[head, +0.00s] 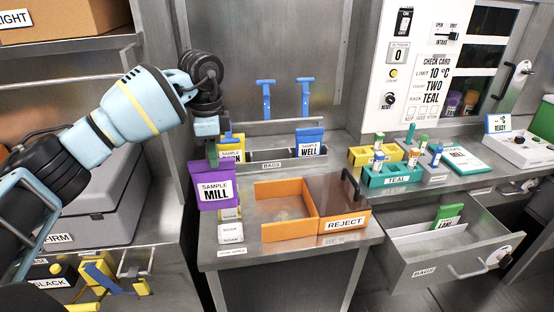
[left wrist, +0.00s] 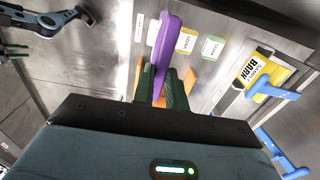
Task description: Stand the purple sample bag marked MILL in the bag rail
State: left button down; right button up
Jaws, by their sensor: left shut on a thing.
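The purple sample bag (head: 214,187) marked MILL hangs upright from my left gripper (head: 211,152) in the head view, in front of the bench's left part. My left gripper is shut on its top; the left wrist view shows the purple bag (left wrist: 163,45) edge-on between the fingers (left wrist: 160,85). The bag rail (head: 273,163), labelled BAGS, is on the bench behind and to the right of the bag. It holds a yellow bag (head: 232,146) at its left and a blue bag (head: 310,143) marked WELL at its right, with a gap between. My right gripper is not in view.
An orange REJECT tray (head: 285,190) stands in front of the rail. Blue-handled tools (head: 266,100) stand behind the rail. An open drawer (head: 440,240) at the right holds a green bag (head: 447,217). Teal and yellow racks (head: 388,176) stand at the right.

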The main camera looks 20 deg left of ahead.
aim_at(271, 166)
jog(key=i, duration=1.2)
